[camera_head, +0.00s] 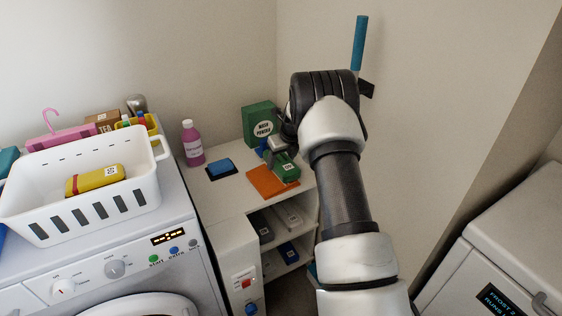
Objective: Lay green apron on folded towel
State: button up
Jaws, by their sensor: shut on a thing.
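The green apron (287,172) is a small folded green bundle with a white label. My gripper (278,153) comes in from the right, points down and is shut on it. The apron is over the right part of a flat orange folded cloth (262,183), which looks like the folded towel, on the white counter. I cannot tell whether the apron touches the cloth or hangs just above it. My arm and wrist cover the area to the right of the apron, and the fingertips are partly hidden.
A green wash powder box (259,122) stands just behind my gripper. A pink bottle (192,143) and a blue folded item (219,168) are to the left. A washing machine (120,262) carries a white basket (40,222). Open shelves (268,228) sit under the counter.

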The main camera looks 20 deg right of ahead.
jog(key=shift+f, duration=0.35)
jog(key=o, duration=1.3)
jog(key=shift+c, duration=0.2)
